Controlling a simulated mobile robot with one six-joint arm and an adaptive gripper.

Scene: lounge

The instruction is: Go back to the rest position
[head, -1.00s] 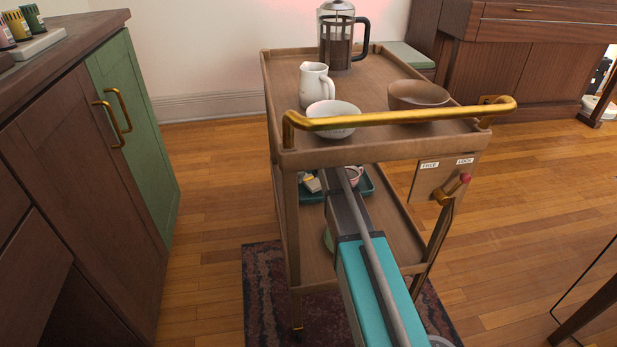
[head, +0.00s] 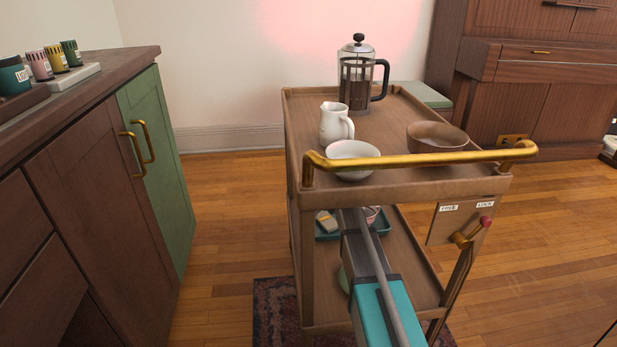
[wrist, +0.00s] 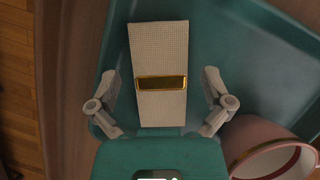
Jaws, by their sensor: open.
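My gripper (wrist: 160,88) is open in the wrist view, one finger on each side of a beige woven rectangular item (wrist: 160,55) with a gold band. That item lies on a teal tray (wrist: 232,35). I see no finger touching it. In the head view my arm reaches under the cart's top shelf to the lower shelf. My gripper is hidden there. The teal tray (head: 327,236) and the beige item (head: 326,221) show beside my arm. A pink cup (wrist: 268,150) with a gold rim is close to the right finger.
The wooden cart (head: 297,150) has a gold handle (head: 420,159) above my arm. On top are a white bowl (head: 352,172), a white jug (head: 335,124), a French press (head: 360,75) and a brown bowl (head: 436,138). A cabinet (head: 90,190) stands left, with open floor between.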

